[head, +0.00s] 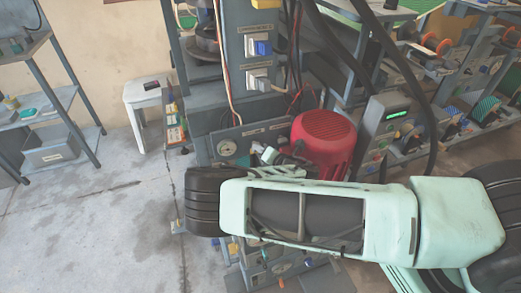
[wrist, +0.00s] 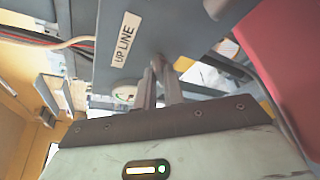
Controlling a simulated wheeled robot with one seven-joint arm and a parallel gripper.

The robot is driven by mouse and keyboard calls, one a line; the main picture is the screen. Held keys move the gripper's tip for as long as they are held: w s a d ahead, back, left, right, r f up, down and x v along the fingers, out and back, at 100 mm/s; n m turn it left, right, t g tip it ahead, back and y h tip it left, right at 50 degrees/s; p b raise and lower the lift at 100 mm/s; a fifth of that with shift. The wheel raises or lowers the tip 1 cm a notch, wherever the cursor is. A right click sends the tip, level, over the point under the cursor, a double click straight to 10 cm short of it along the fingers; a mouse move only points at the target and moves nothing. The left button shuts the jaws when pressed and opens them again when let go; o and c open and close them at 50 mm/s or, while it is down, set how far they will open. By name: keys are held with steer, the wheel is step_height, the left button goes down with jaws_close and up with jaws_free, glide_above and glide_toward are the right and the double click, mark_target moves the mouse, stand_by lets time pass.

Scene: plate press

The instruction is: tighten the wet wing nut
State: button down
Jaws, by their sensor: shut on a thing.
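My gripper (wrist: 160,66) reaches up to the grey panel (wrist: 125,70) with the "UP LINE" label. Its two grey fingers are close together and shut on a small part at the panel, which I take to be the wing nut. The fingertips mostly hide that part, and I cannot make out its wings or any wetness. A small tan piece (wrist: 183,63) shows just right of the fingertips. In the head view my arm covers most of this spot, beside the red motor housing.
The red motor housing (head: 322,140) stands close on the right of my gripper. A round dial (head: 227,148) is on the panel to the left.

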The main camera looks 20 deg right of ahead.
stand_by(0.4)
steer(key=c, duration=1.5)
jaws_free()
steer(key=v, duration=1.7)
steer(key=shift+s+f, duration=0.15)
steer(key=shift+s, duration=0.05)
steer(key=shift+d, duration=0.15)
